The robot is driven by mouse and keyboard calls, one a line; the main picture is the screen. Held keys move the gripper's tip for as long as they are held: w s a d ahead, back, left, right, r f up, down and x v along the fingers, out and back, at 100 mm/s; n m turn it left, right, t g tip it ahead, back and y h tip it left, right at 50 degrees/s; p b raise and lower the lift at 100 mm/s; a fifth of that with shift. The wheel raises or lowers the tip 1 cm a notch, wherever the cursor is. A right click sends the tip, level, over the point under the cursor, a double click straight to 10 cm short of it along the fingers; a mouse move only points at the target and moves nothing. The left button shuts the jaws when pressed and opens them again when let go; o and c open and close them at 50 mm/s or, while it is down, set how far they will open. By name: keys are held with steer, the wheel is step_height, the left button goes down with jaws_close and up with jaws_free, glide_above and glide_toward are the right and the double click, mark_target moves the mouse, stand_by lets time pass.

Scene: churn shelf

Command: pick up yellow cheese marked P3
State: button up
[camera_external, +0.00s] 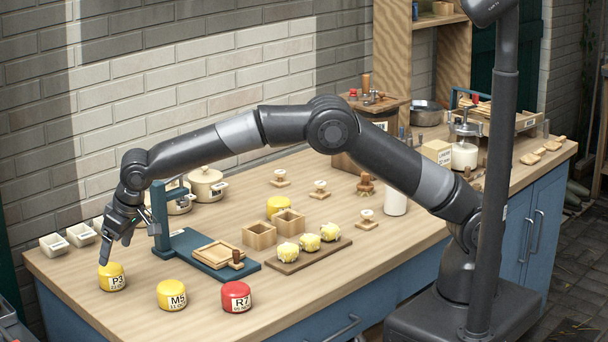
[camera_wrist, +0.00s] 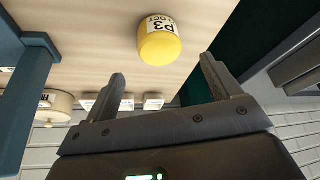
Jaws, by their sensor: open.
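The yellow cheese marked P3 (camera_external: 112,277) stands on the wooden counter near its left front corner. In the wrist view the P3 cheese (camera_wrist: 160,46) shows beyond the fingertips, with its white label facing up in the picture. My gripper (camera_external: 118,240) is just above the P3 cheese in the external view, pointing down. In the wrist view my gripper (camera_wrist: 162,75) is open, with both fingers apart and nothing between them.
A yellow M5 cheese (camera_external: 171,295) and a red R7 cheese (camera_external: 236,297) stand to the right. A blue press stand (camera_external: 205,255) is close on the gripper's right. White trays (camera_external: 80,235) and cream pots (camera_external: 207,185) are behind. The counter's left edge is near.

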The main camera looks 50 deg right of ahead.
mark_target(111, 268)
steer(key=x, duration=0.7)
steer(key=shift+f, duration=0.25)
steer(key=c, duration=1.2)
